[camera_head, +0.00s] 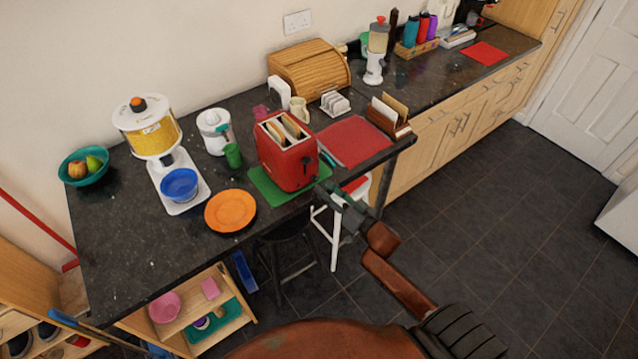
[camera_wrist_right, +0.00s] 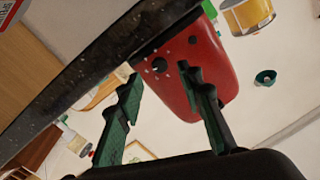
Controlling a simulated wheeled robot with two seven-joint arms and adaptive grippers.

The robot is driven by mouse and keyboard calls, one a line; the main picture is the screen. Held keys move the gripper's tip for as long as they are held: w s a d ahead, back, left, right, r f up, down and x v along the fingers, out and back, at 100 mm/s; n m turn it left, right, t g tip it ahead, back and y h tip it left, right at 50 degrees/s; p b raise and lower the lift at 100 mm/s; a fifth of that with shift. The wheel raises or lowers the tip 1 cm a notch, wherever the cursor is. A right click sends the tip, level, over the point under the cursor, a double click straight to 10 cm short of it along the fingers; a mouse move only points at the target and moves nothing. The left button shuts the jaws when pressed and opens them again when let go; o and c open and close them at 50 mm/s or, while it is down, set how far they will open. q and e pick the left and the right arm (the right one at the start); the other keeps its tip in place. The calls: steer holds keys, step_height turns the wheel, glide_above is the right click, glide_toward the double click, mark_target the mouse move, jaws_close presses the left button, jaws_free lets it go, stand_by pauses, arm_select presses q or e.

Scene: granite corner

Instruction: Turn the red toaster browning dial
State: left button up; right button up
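The red toaster (camera_head: 283,165) stands on a green mat (camera_head: 262,187) near the counter's front edge, with bread slices in its top slots. Its end face carries dark controls (camera_head: 306,164), too small here to tell apart. In the right wrist view the toaster (camera_wrist_right: 212,60) shows a dark round knob (camera_wrist_right: 159,66), which looks like the dial. My right gripper (camera_head: 333,192) is just off the counter edge, beside the toaster's control end. In the wrist view its green-padded fingers (camera_wrist_right: 162,77) are spread and empty, with the knob appearing between the tips. Contact cannot be told. My left gripper is not visible.
An orange plate (camera_head: 230,211) lies left of the toaster, and a green cup (camera_head: 233,155) stands behind it. A red mat (camera_head: 354,141) and a toast rack (camera_head: 335,103) are to the right. A dark stool (camera_head: 287,240) stands below the counter edge. Floor at right is clear.

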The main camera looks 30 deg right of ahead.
mark_target(315, 179)
steer(key=shift+w+a, duration=0.2)
steer(key=shift+w, duration=0.75)
steer(key=shift+w+a, duration=0.15)
steer(key=shift+w, duration=0.8)
steer(key=shift+c, duration=0.4)
jaws_close()
